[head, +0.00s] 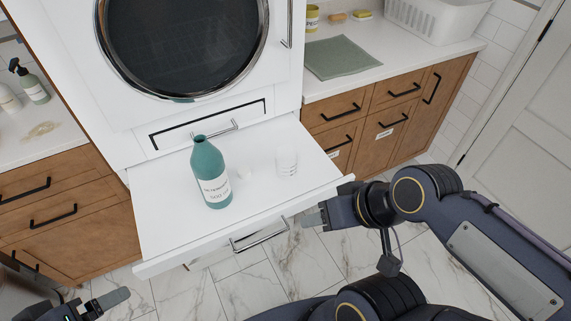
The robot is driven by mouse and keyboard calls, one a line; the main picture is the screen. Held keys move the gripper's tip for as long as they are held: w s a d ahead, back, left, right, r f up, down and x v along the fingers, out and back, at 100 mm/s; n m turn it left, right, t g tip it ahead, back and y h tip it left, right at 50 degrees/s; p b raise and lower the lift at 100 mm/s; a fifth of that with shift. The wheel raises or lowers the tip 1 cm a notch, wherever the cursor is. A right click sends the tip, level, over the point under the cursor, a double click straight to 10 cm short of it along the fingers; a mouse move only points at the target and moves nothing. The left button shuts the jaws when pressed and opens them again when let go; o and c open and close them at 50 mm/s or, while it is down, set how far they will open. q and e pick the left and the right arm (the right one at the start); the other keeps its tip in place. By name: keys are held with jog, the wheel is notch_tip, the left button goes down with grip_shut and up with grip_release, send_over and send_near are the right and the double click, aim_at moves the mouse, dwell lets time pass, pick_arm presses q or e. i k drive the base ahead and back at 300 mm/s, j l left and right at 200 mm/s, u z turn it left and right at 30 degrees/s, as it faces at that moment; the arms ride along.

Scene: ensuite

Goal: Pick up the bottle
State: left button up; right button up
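A teal bottle (208,180) with a white label stands upright on the white pull-out shelf (165,222) below the round-doored appliance. My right gripper (315,216) is to the right of the bottle, by the shelf's front edge and apart from the bottle. Its fingers overlap in this view, so its opening is unclear. My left gripper (115,300) shows only in part at the bottom left, away from the bottle. Its opening is also unclear.
A metal handle (260,235) sticks out from the shelf front. A counter with a green mat (342,57) and white basket (428,20) is at the right. A spray bottle (32,86) stands at the left.

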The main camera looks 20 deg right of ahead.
aim_at(208, 167)
jog(key=i+j+z, duration=0.1)
jog(key=z, duration=0.25)
jog(key=j+z, duration=0.15)
jog(key=z, duration=0.2)
jog(key=i+j+z, duration=0.1)
jog(key=z, duration=0.25)
